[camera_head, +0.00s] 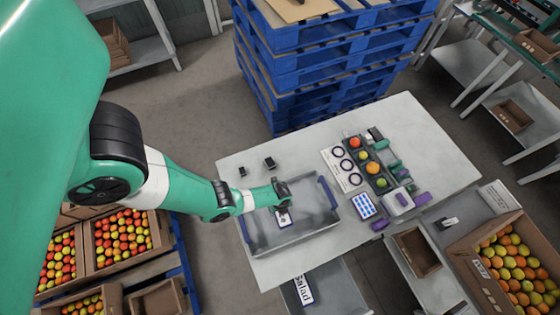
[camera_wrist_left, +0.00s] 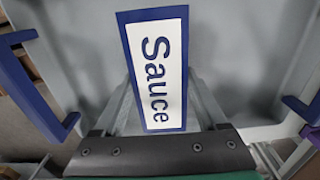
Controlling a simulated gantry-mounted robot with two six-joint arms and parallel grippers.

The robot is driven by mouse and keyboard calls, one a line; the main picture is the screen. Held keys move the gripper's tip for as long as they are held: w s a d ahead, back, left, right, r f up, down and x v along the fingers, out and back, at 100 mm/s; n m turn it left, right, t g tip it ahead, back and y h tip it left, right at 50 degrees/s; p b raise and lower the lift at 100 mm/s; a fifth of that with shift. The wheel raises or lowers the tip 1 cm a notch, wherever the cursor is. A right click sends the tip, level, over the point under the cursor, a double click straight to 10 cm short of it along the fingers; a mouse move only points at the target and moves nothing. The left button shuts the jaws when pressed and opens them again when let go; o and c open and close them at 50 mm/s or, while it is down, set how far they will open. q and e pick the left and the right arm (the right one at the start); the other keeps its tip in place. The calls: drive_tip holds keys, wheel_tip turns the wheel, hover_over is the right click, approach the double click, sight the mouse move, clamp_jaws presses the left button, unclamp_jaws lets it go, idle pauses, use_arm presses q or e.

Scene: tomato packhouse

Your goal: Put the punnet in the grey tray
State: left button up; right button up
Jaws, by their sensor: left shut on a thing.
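The grey tray (camera_head: 262,240) with blue end handles sits at the left part of the table. My left gripper (camera_head: 282,190) is over it, jaws shut. A white card with a blue border and the word "Sauce" (camera_wrist_left: 157,65) is at the gripper's fingers, covering their tips in the left wrist view. The same card shows small below the gripper in the head view (camera_head: 284,218). The grey tray's floor (camera_wrist_left: 240,50) and blue handles fill the wrist view's background. I cannot pick out a punnet with certainty. My right gripper is out of view.
A dark holder with several tomatoes (camera_head: 381,183) stands on the table (camera_head: 430,150), beside a white card with rings (camera_head: 345,170). Two small dark blocks lie behind the tray. Blue pallets (camera_head: 290,75) stand behind the table. A "Salad" label (camera_head: 303,289) is in front, below.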

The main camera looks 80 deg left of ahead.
use_arm(q)
wheel_tip(320, 180, down, 2)
drive_tip(key=shift+s+d+f+b, duration=0.15)
drive_tip(key=shift+f+b, duration=0.1)
drive_tip(key=shift+b, duration=0.25)
drive_tip(key=shift+r, duration=0.2)
drive_tip(key=shift+f, duration=0.15)
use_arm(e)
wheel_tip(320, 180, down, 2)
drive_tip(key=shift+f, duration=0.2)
use_arm(q)
drive_tip(key=o, duration=1)
drive_tip(key=shift+f, duration=0.1)
drive_tip(key=o, duration=0.4)
wheel_tip(320, 180, up, 13)
drive_tip(key=p, duration=1.2)
drive_tip(key=shift+f+p, duration=0.2)
drive_tip(key=shift+p, duration=0.1)
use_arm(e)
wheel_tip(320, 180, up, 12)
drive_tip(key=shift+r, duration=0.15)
